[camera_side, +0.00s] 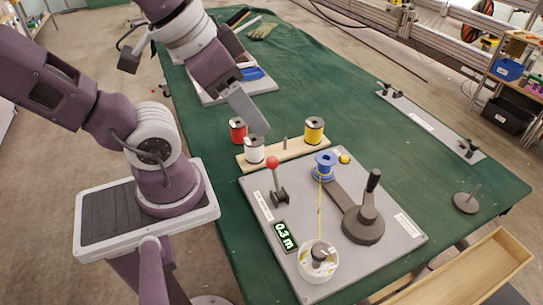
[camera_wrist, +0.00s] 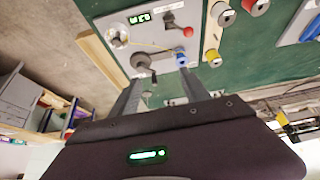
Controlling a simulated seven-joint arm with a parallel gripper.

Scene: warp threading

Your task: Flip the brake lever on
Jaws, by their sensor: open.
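The brake lever, with a red knob (camera_side: 272,163) and a dark base, stands on the left part of the grey panel (camera_side: 390,238). It also shows at the top of the wrist view with its red knob (camera_wrist: 188,32). My gripper (camera_side: 262,130) is above the table, up and left of the lever in the side view, and does not touch it. In the wrist view my gripper (camera_wrist: 162,76) has two separate fingers with nothing held between them. The lever's label is too small to read.
The panel carries a blue spool (camera_side: 325,165), a yellow thread, a dark crank (camera_side: 364,220), a white cup (camera_side: 318,262) and a display (camera_side: 285,237) reading 0.3 m.

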